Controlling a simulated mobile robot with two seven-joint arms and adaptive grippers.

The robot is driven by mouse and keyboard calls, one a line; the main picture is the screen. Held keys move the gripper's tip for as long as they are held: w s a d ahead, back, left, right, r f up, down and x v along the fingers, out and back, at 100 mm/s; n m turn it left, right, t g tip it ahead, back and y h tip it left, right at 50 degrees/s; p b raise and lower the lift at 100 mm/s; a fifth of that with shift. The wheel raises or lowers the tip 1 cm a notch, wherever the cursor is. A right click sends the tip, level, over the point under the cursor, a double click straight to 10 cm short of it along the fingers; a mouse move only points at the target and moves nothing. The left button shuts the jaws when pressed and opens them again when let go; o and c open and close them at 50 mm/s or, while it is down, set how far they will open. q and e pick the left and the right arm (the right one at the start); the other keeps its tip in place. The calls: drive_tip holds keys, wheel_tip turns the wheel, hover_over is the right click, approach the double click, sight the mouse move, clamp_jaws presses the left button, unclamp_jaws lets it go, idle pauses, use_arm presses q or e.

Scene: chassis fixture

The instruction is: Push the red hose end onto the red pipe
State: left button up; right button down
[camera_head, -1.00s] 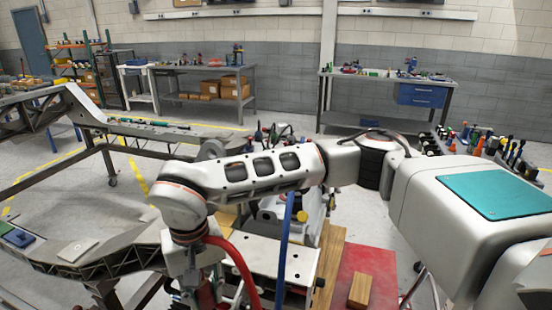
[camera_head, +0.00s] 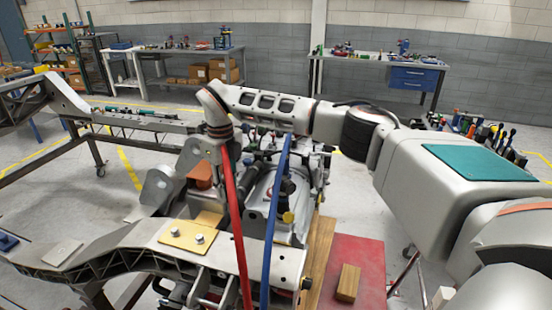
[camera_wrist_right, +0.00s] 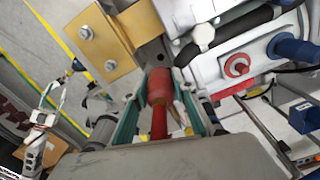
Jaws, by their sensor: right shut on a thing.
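My right arm reaches across from the right in the head view, and its right gripper (camera_wrist_right: 160,115) shows in the right wrist view with a teal-lined finger on each side. It is shut on the red hose end (camera_wrist_right: 159,85), a wide red sleeve, with a thinner red length nearer the palm. In the head view the red hose (camera_head: 235,215) hangs from under the wrist down to the bottom edge. I cannot make out the red pipe for certain. My left gripper is not in view.
A blue hose (camera_head: 275,220) runs upright just right of the red one. A yellow bolted plate (camera_head: 190,236) sits on the chassis frame beside them; it also shows close to the hose end in the wrist view (camera_wrist_right: 108,35). A wooden block (camera_head: 347,283) lies on a red surface.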

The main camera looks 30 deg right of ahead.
drive_tip(key=w+d+m, duration=0.1)
drive_tip(key=d+m, duration=0.5)
drive_tip(key=w+d+m+p, duration=0.1)
drive_tip(key=d+m, duration=0.5)
drive_tip(key=m, duration=0.1)
drive_tip(key=w+d+r+m+p, duration=0.1)
drive_tip(key=d+m, duration=0.5)
drive_tip(key=m, duration=0.1)
drive_tip(key=shift+d+f+m, duration=0.1)
drive_tip(key=shift+f+m, duration=0.1)
drive_tip(key=shift+m, duration=0.2)
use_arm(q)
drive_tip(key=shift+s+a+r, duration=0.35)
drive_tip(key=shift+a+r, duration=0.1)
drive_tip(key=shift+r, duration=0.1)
use_arm(e)
drive_tip(key=shift+w+f, duration=0.1)
drive_tip(key=shift+f, duration=1.8)
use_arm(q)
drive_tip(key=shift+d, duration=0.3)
use_arm(e)
drive_tip(key=shift+f, duration=0.15)
drive_tip(key=shift+f, duration=0.8)
drive_tip(key=shift+f+b, duration=0.4)
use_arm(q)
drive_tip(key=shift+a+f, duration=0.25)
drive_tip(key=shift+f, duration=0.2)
